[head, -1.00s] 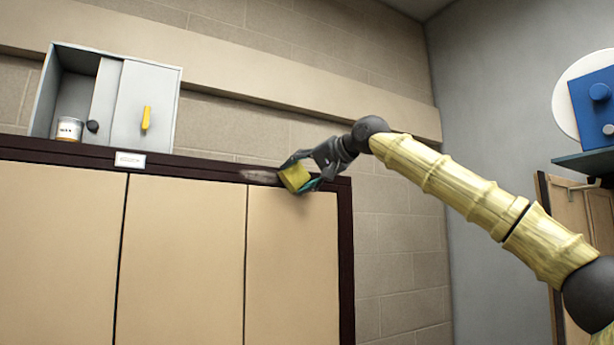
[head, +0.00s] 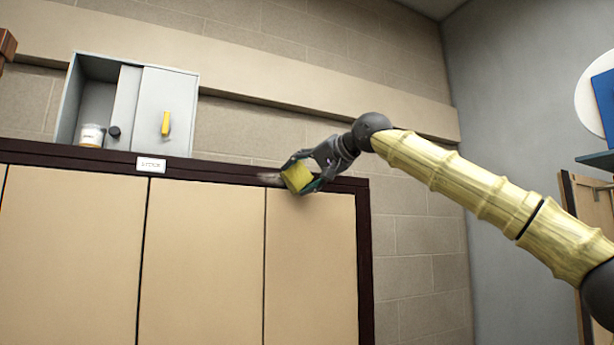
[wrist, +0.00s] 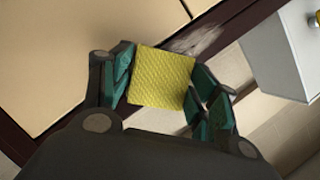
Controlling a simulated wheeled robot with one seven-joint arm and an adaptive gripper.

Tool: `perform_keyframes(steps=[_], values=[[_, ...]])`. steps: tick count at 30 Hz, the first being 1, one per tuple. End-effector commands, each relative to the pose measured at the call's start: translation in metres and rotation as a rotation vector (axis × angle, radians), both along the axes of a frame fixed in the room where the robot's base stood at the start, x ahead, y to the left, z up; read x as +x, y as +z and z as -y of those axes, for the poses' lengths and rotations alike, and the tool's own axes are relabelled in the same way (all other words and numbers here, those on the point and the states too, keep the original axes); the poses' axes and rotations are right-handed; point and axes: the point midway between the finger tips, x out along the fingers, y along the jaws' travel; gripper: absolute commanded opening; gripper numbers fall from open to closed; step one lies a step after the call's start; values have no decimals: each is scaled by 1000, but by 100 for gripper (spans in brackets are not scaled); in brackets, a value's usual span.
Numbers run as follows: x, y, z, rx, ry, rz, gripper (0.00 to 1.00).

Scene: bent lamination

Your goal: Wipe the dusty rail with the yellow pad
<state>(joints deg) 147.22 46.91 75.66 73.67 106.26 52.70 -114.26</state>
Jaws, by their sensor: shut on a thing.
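The yellow pad (head: 298,178) is held between the teal-lined fingers of my gripper (head: 306,180), which is shut on it. In the wrist view the pad (wrist: 163,78) shows its textured face between both fingers. The rail (head: 220,172) is the dark brown top edge of the cabinet. A pale dust patch (head: 270,178) lies on the rail just left of the pad; it also shows in the wrist view (wrist: 195,40), beyond the pad. The pad is at the rail's right part. Whether it touches the rail I cannot tell.
A grey box (head: 165,105) with a sliding door and yellow handle stands on the cabinet top. A white cup (head: 91,135) sits at its open left side. A white label (head: 151,164) is on the rail. The wall right of the cabinet is bare.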

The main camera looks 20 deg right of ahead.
Motion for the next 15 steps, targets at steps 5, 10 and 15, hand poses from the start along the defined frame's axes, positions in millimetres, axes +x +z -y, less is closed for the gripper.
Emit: perform_keyframes(steps=[5,10,15], values=[[0,-1,-10,-1,2,-1,41],[-1,-1,-23,-3,2,0,41],[-2,0,-32,-2,1,0,41]])
